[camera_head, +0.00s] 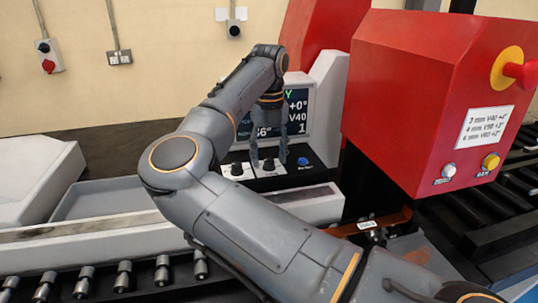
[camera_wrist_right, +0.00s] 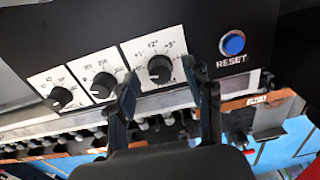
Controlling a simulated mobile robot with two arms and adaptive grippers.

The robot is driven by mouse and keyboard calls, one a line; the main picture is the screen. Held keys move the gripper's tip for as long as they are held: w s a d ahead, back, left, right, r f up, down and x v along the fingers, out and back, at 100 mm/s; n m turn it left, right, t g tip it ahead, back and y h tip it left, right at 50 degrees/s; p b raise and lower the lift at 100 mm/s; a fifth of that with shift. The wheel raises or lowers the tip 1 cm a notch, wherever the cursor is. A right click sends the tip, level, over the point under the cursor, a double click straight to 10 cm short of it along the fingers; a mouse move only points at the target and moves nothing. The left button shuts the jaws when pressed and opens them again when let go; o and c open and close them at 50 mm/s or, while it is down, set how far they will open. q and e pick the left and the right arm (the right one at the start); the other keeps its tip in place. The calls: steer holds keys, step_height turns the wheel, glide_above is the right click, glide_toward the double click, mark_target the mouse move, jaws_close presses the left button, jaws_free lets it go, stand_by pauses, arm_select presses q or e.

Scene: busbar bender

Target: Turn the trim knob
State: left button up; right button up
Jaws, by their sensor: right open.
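The trim knob (camera_wrist_right: 160,69) is a black round knob on a white scale plate with degree marks, rightmost of three knobs on the black panel. In the head view the trim knob (camera_head: 268,164) shows low between my right fingers. My right gripper (camera_wrist_right: 160,77) is open, with one finger on each side of the knob in the wrist view. I cannot tell whether the fingertips touch it. In the head view my right gripper (camera_head: 269,158) points down at the panel below the screen. My left gripper is not in view.
A blue reset button (camera_wrist_right: 232,43) sits right of the trim knob. A middle knob (camera_wrist_right: 103,85) and a left knob (camera_wrist_right: 62,97) are close on the other side. The screen (camera_head: 298,112) stands behind the panel. A red machine head (camera_head: 425,100) stands to the right.

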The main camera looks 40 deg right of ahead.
steer(key=shift+f, duration=0.35)
jaws_close()
